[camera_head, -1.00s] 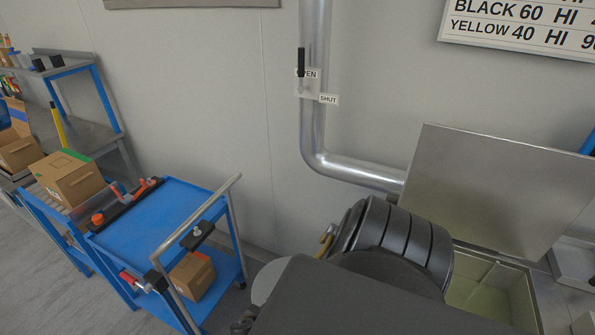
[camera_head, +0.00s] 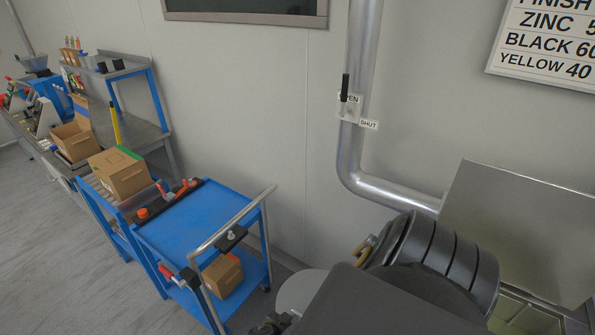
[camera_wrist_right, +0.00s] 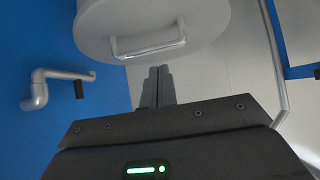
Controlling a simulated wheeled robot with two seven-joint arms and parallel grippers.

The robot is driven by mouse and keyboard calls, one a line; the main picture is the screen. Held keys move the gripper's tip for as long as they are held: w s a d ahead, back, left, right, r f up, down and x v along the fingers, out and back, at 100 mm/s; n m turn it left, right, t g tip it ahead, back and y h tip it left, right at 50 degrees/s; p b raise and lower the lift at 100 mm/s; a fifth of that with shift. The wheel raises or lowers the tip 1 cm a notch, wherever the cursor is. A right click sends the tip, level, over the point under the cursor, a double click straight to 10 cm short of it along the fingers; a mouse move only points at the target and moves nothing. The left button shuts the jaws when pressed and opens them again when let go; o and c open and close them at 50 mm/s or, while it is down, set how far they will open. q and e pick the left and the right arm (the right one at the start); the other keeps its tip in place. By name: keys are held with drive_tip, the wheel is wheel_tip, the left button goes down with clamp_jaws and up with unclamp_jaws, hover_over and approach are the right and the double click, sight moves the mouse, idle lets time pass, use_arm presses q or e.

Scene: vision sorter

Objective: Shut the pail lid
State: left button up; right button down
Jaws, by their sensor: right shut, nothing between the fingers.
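In the right wrist view a pale grey round lid (camera_wrist_right: 150,20) with a metal bar handle (camera_wrist_right: 148,47) fills the top; I take it as the pail lid. My right gripper (camera_wrist_right: 160,70) is shut and empty, its fingertips just below the handle in the picture; I cannot tell whether they touch. In the head view a pale disc (camera_head: 298,290) shows beside my right arm, perhaps the same lid. My arm covers part of it. The pail body is not clearly seen. My left gripper is not in view.
A blue trolley (camera_head: 185,228) with a metal push handle stands left of my arm. A square metal lid (camera_head: 520,225) stands raised at right. A pipe (camera_head: 362,90) with a lever runs along the wall. Open floor (camera_head: 50,270) lies at left.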

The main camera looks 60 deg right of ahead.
drive_tip(key=a, duration=0.9)
drive_tip(key=shift+w+r, duration=0.1)
